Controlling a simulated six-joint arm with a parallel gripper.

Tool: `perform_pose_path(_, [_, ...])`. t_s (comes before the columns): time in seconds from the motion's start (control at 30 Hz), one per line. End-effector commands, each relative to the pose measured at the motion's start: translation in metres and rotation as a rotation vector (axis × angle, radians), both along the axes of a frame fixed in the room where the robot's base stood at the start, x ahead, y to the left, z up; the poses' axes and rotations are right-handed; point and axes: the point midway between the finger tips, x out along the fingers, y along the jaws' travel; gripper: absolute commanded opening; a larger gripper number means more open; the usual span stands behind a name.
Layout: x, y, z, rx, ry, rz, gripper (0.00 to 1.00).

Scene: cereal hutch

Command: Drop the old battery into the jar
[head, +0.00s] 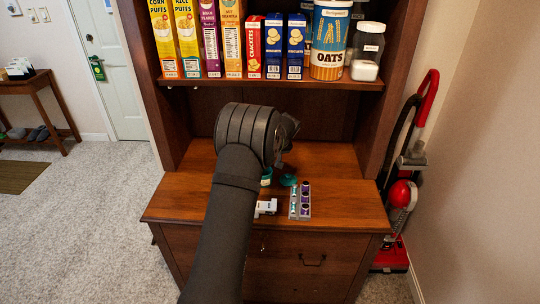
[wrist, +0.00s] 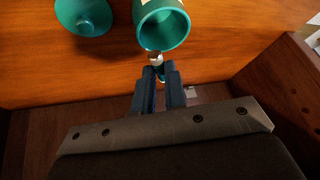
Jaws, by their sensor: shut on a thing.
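My gripper (wrist: 158,74) is shut on a battery (wrist: 154,57), whose silvery end shows between the fingertips in the wrist view. The open teal jar (wrist: 161,24) is just beyond the fingertips. The battery's end appears at the near edge of the jar's rim; I cannot tell whether it touches the rim or is above it. In the head view a small part of the jar (head: 266,177) shows beside my arm, which hides the rest of it, the battery and the fingers.
A teal round lid (wrist: 84,13) lies left of the jar; it also shows in the head view (head: 288,180). A grey tray (head: 293,214) with several batteries and a white device (head: 265,207) are nearer the counter's front. A shelf (head: 225,83) of cereal boxes hangs above.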

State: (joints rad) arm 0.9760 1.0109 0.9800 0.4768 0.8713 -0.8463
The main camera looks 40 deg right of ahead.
Motion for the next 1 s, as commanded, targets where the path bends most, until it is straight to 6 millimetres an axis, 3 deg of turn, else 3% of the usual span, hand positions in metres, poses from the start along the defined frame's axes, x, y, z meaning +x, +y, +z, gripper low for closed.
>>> perform_pose_path(0.2, [0.005,0.022,-0.004,0.07,-0.176,0.002,0.0])
perform_pose_path(0.4, [0.006,0.03,-0.001,0.126,-0.346,-0.035,0.0])
perform_pose_path(0.7, [-0.003,0.026,0.007,0.169,-0.577,-0.151,0.0])
perform_pose_path(1.0, [-0.01,0.02,0.01,0.169,-0.676,-0.223,0.0])
